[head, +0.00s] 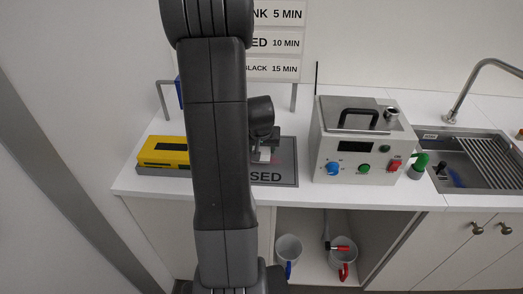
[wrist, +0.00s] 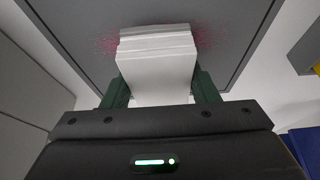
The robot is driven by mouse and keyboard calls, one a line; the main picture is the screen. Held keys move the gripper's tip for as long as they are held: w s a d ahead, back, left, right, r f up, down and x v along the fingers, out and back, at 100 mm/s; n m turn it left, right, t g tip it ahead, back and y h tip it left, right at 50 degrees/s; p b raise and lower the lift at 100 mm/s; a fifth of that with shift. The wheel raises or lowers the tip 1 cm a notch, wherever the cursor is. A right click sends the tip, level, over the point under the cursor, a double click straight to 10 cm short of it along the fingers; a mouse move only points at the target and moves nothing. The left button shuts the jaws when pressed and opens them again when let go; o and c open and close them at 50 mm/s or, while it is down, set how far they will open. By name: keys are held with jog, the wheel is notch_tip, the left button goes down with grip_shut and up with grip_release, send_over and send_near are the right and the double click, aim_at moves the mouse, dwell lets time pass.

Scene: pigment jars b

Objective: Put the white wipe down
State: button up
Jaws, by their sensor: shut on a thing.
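The white wipe (wrist: 157,75) is a folded, layered block between the two dark green fingers of my gripper (wrist: 160,88) in the wrist view. My gripper (head: 264,150) is shut on it. In the head view the wipe (head: 264,156) shows as a small white patch below the gripper, over a grey mat (head: 286,179) with lettering that ends in "SED". The mat (wrist: 215,25) fills the background of the wrist view. I cannot tell whether the wipe touches it. My arm hides the mat's left part.
A yellow and black box (head: 163,150) sits left of my arm. A white machine (head: 360,150) with knobs stands right of the mat, then a sink (head: 465,160). A grey frame (head: 295,97) and printed signs (head: 277,42) are behind. Two mugs (head: 289,250) stand on the shelf below.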

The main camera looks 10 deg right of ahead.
jog(key=shift+f, duration=0.85)
jog(key=shift+f, duration=0.15)
jog(key=o, duration=0.9)
